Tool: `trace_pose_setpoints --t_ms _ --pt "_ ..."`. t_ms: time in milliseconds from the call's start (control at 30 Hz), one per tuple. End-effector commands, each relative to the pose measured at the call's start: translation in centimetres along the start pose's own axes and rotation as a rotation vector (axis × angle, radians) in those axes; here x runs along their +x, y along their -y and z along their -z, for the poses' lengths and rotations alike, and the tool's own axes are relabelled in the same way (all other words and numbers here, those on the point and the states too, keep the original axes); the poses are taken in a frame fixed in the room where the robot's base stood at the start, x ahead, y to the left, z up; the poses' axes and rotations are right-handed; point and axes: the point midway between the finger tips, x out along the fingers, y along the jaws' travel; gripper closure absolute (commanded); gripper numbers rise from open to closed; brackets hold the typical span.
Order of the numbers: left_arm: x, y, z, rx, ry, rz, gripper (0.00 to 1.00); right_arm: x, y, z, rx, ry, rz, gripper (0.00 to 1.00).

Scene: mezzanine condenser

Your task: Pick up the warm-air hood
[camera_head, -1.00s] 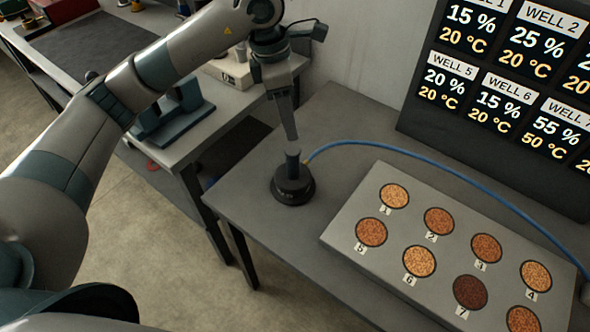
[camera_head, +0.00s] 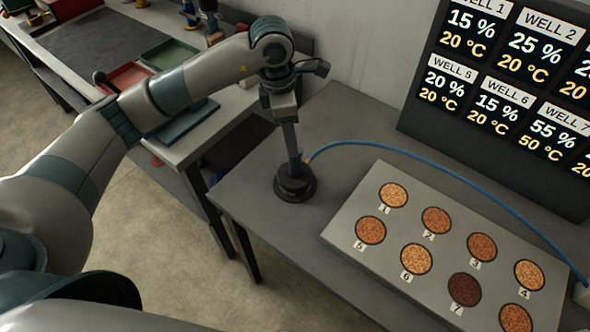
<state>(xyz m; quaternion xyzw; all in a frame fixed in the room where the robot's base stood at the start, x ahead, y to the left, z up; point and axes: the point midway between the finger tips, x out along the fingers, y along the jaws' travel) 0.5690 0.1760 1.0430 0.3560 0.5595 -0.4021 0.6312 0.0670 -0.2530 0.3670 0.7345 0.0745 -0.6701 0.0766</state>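The warm-air hood (camera_head: 295,187) is a black round piece with a wide base, standing upright on the grey table left of the well block. A blue hose (camera_head: 400,152) runs from its upper part to the right. My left gripper (camera_head: 293,158) points down from above, its fingertips at the hood's narrow upper stem and overlapping it in this view. The fingers are seen nearly edge-on, so I cannot tell whether they are closed on the stem. My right gripper is not in view.
The well block (camera_head: 345,235) holds several numbered round wells of orange to dark brown grains. A black display board (camera_head: 420,125) with well readings stands behind it. A side bench at left carries a red tray (camera_head: 128,76) and a green tray (camera_head: 168,54).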

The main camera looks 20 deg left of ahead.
Motion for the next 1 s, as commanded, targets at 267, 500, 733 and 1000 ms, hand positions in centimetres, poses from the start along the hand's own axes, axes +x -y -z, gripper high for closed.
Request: trace_pose_setpoints --t_ms 267,500,733,1000 --pt "4.2 0.1 0.0 -0.001 -0.001 0.003 0.52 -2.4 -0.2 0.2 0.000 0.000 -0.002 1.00" --pt "5.7 0.0 0.0 -0.001 -0.001 0.000 0.52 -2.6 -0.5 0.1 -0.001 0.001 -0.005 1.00" --pt "5.7 0.0 0.0 0.000 0.000 0.000 0.52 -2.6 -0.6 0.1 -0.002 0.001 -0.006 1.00" --pt "6.5 0.3 -0.1 0.000 -0.001 0.003 0.52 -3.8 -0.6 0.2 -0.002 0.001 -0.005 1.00"
